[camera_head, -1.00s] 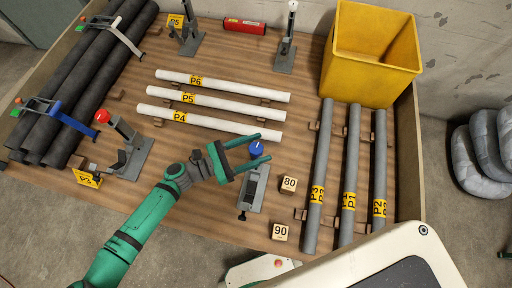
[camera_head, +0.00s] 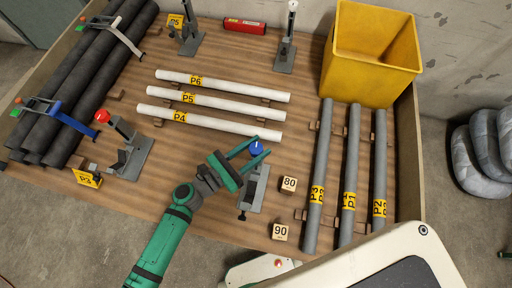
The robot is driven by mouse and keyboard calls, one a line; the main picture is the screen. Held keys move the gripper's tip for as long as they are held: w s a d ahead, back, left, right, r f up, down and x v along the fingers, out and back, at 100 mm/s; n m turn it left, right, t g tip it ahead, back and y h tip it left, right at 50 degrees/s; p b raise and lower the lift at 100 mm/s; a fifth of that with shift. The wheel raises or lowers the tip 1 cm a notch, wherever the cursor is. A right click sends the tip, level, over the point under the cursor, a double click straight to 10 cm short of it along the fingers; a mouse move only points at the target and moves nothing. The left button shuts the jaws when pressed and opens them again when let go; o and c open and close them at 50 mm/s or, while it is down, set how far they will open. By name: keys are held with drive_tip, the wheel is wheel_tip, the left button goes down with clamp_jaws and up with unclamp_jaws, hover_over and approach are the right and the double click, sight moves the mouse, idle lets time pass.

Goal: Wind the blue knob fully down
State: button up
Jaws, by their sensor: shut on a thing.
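The blue knob (camera_head: 256,149) sits at the top end of a small grey clamp stand (camera_head: 252,188) near the middle front of the table. My green gripper (camera_head: 254,148) reaches in from the lower left, with one finger on each side of the knob, and is shut on it. Part of the stand is hidden behind the gripper. How far down the knob is wound cannot be told from this view.
White pipes P4 (camera_head: 210,121), P5 and P6 lie just behind the gripper. A red-knobbed stand (camera_head: 128,150) is at the left.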

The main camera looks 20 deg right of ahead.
drive_tip(key=n+t+y, duration=0.2)
drive_tip(key=n+t, duration=0.1)
drive_tip(key=t, duration=0.1)
drive_tip(key=n+t+y, duration=0.3)
drive_tip(key=t, duration=0.1)
drive_tip(key=shift+r, duration=0.1)
drive_tip(key=n+t+y, duration=0.3)
drive_tip(key=n+y, duration=0.1)
drive_tip(key=y, duration=0.1)
drive_tip(key=shift+a, duration=0.1)
drive_tip(key=n+t+y, duration=0.1)
drive_tip(key=y, duration=0.1)
drive_tip(key=n+y, duration=0.2)
drive_tip(key=y, duration=0.1)
drive_tip(key=shift+n+t+y, duration=0.3)
drive_tip(key=shift+t, duration=0.1)
drive_tip(key=n+y, duration=0.3)
drive_tip(key=y, duration=0.2)
drive_tip(key=n+g+y, duration=0.2)
drive_tip(key=n+y, duration=0.2)
drive_tip(key=y, duration=0.1)
drive_tip(key=shift+w+y, duration=0.1)
drive_tip(key=shift+y, duration=0.2)
drive_tip(key=n+g+y, duration=0.3)
drive_tip(key=g+y, duration=0.1)
drive_tip(key=shift+n, duration=0.3)
drive_tip(key=shift+f+n+g+y, duration=0.2)
drive_tip(key=shift+n+g+y, duration=0.6)
drive_tip(key=shift+g+y, duration=0.2)
